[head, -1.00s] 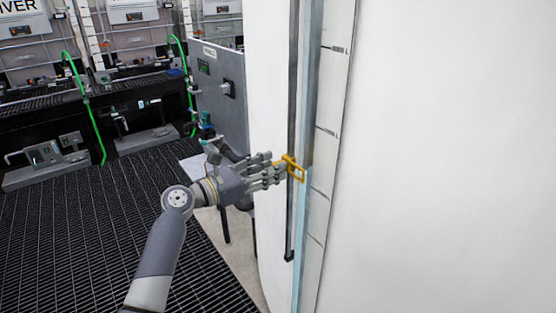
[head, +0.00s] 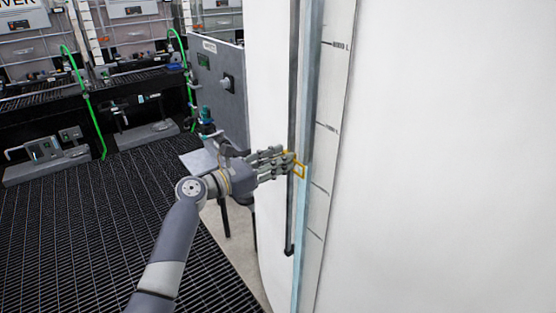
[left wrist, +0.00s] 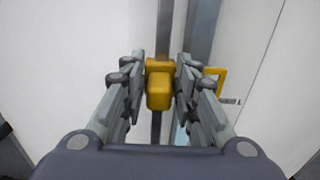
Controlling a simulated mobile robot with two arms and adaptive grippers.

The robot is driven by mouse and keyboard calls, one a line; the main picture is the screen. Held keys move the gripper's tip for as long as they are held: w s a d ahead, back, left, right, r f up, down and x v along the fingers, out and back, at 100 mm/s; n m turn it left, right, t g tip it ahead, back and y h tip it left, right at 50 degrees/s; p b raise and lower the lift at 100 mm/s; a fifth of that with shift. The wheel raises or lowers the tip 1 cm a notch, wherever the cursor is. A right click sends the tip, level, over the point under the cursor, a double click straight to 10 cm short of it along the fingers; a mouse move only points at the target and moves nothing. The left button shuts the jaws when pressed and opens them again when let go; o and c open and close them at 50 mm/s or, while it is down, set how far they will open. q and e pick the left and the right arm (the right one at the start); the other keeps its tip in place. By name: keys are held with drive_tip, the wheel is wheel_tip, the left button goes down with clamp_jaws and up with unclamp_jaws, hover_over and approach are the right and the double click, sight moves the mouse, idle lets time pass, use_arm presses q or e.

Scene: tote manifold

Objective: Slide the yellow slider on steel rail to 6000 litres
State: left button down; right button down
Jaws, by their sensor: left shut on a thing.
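The yellow slider (head: 301,170) sits on the dark steel rail (head: 293,80) that runs up the white tank. Its open yellow frame reaches right across the clear tube (head: 308,120) toward the scale. My left gripper (head: 287,163) is closed around the slider's block from the left and hides part of it. In the left wrist view the yellow block (left wrist: 159,88) is between the two sets of fingers (left wrist: 160,80). The scale strip (head: 330,100) has several marks; the slider frame is between two of them, nearer the lower one. The numbers are too small to read surely. My right gripper is out of view.
The rail's lower end (head: 289,249) is below the slider. A grey control cabinet (head: 220,85) stands left of the tank, behind my arm. Dark grating floor (head: 90,230) lies at the left. Benches with green hoses (head: 85,95) stand at the back.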

use_arm(q)
wheel_tip(320, 180, down, 5)
drive_tip(key=shift+r+b, duration=0.1)
drive_tip(key=shift+b, duration=1.1)
drive_tip(key=c, duration=1.4)
unclamp_jaws()
drive_tip(key=shift+c, duration=0.2)
drive_tip(key=shift+s+a, duration=0.1)
drive_tip(key=shift+a, duration=0.05)
drive_tip(key=v, duration=1.1)
drive_tip(key=shift+s+a, duration=0.2)
drive_tip(key=shift+a, duration=0.1)
